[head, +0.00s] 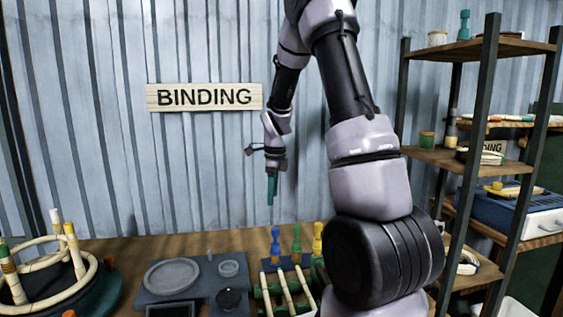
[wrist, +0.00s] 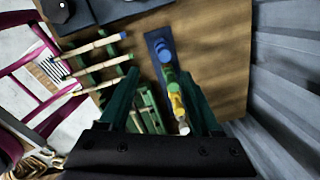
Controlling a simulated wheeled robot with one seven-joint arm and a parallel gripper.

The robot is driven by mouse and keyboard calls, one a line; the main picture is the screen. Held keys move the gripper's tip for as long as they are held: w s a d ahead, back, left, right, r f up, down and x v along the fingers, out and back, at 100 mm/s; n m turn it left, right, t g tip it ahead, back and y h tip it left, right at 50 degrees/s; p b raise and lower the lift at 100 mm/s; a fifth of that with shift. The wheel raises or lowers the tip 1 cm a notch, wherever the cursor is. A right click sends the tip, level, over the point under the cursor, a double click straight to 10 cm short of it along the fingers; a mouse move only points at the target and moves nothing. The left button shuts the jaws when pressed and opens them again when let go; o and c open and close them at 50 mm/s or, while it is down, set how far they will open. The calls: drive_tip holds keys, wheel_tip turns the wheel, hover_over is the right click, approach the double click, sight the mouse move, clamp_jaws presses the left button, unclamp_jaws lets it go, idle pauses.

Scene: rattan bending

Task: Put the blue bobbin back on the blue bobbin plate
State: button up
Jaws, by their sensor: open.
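The blue bobbin (head: 276,243) stands upright at the left end of a row on a dark blue base (head: 270,267) on the workbench. In the wrist view the blue bobbin (wrist: 164,50) is at the far end of the row, on the dark blue strip (wrist: 151,37). I cannot tell a separate blue bobbin plate from this base. My gripper (head: 271,190) hangs pointing down, well above the bench, over the bobbin row. In the wrist view its green fingers (wrist: 163,82) are apart with nothing held, and the row lies below between them.
A green bobbin (head: 296,242) and a yellow bobbin (head: 317,240) stand beside the blue one. A rack with pale rods (head: 285,287) is in front, a grey tray (head: 205,280) left, and rattan hoops (head: 50,270) farther left. Shelves (head: 470,160) stand at right.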

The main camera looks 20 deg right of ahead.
drive_tip(key=s+a+r+n+t+y, duration=0.1)
drive_tip(key=s+a+r+n+t, duration=0.1)
drive_tip(key=s+r+n, duration=0.7)
drive_tip(key=s+a+r+n+t, duration=0.2)
drive_tip(key=s+a+r+n, duration=0.15)
drive_tip(key=s+r, duration=0.55)
drive_tip(key=s+a+r+n+t, duration=0.1)
drive_tip(key=s+r+n+t, duration=0.1)
drive_tip(key=s+r+n, duration=0.3)
drive_tip(key=shift+s+n+y, duration=0.3)
drive_tip(key=shift+s+n, duration=0.9)
drive_tip(key=shift+n, duration=0.25)
drive_tip(key=shift+r, duration=0.1)
